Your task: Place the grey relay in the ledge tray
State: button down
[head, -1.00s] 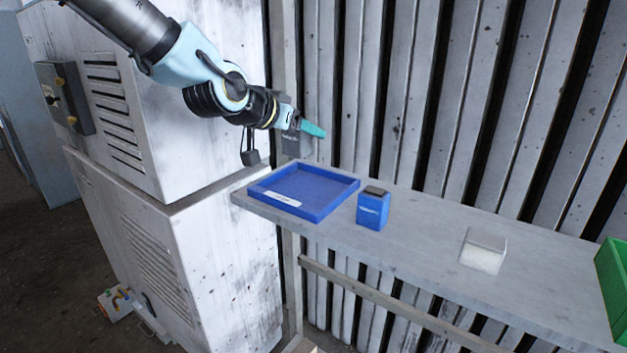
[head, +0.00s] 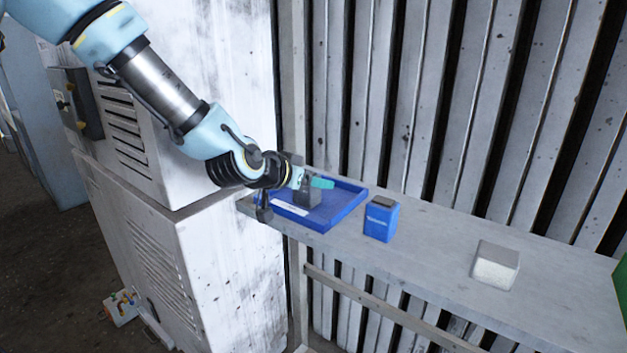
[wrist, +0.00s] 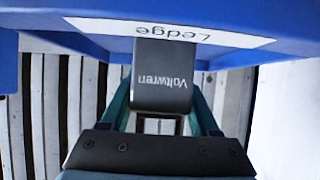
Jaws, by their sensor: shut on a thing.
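The grey relay (head: 307,193), marked "Voltwren", is held upright between the teal fingers of my gripper (head: 313,183). In the wrist view the relay (wrist: 162,78) sits between the two fingers, close to the tray's label. The blue ledge tray (head: 347,206) lies on the left end of the shelf. In the wrist view the tray (wrist: 290,22) shows its white "Ledge" label upside down. In the head view the relay appears over or inside the tray. I cannot tell whether its base touches the tray floor.
A blue box with a dark top (head: 380,220) stands on the shelf (head: 430,240) just right of the tray. A grey-and-white block (head: 495,265) sits farther right, and a green bin (head: 621,290) at the right edge. A white cabinet (head: 230,110) stands left; a ribbed wall is behind.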

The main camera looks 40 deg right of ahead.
jog(key=shift+c, duration=0.6)
grip_release()
jog(key=shift+r, duration=0.15)
jog(key=p+v, duration=0.1)
jog(key=v, duration=0.9)
jog(key=shift+a+r+p, duration=0.15)
jog(key=shift+a+p, duration=0.15)
jog(key=shift+p, duration=0.05)
jog(key=shift+s+a+r, duration=0.2)
jog(key=shift+a, duration=0.35)
